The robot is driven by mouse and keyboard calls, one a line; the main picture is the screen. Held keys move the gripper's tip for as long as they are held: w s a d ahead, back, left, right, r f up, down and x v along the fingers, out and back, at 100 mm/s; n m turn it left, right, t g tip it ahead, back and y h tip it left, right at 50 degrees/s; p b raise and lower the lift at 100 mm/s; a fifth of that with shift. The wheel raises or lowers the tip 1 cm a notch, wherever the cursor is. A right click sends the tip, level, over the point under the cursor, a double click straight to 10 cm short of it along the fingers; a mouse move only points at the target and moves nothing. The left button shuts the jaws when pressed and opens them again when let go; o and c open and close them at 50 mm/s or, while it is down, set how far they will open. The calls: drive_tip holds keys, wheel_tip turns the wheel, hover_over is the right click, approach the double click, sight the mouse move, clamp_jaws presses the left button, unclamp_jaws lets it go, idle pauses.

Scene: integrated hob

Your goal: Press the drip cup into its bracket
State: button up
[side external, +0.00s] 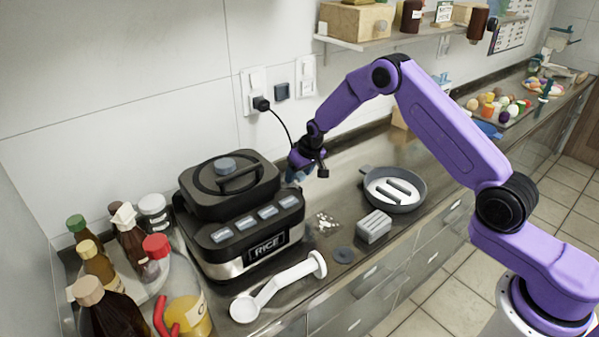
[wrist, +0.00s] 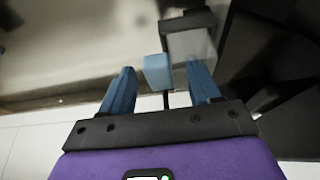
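In the wrist view my gripper (wrist: 162,69) has its two blue fingers spread well apart. A translucent grey cup (wrist: 192,46), apparently the drip cup, is just ahead, in line with the right finger, under a dark bracket-like bar (wrist: 188,21). A small light-blue block (wrist: 155,72) shows beside the cup, between the fingertips; I cannot tell whether it is part of the cup. The right finger overlaps the cup's lower edge, and contact is unclear. In the side view my gripper (side external: 306,168) is at the back right side of the rice cooker (side external: 240,210), hiding the cup's seating.
The wall and a plugged-in cord (side external: 280,119) are close behind my gripper. A grey pan (side external: 393,188), a ridged grey block (side external: 373,227), a dark disc (side external: 343,255) and a white ladle-like tool (side external: 283,281) lie on the counter. Several bottles stand left.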

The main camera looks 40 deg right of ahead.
drive_tip(key=v, duration=1.7)
drive_tip(key=shift+s+r, duration=0.15)
drive_tip(key=s+a+r+n+g, duration=0.1)
drive_tip(key=s+a+n, duration=0.15)
drive_tip(key=s, duration=0.35)
drive_tip(key=s+a+r+n+y, duration=0.1)
drive_tip(key=s+a+n, duration=0.1)
drive_tip(key=s+a, duration=0.35)
drive_tip(key=s+a+r+n+g, duration=0.1)
drive_tip(key=s+a+n, duration=0.1)
drive_tip(key=s, duration=0.5)
drive_tip(key=s+d+n+g, duration=0.1)
drive_tip(key=s+d+n, duration=0.2)
drive_tip(key=s, duration=0.9)
drive_tip(key=s+d+n+g, duration=0.1)
drive_tip(key=s+d+n, duration=0.2)
drive_tip(key=s, duration=0.9)
drive_tip(key=shift+s+h, duration=0.3)
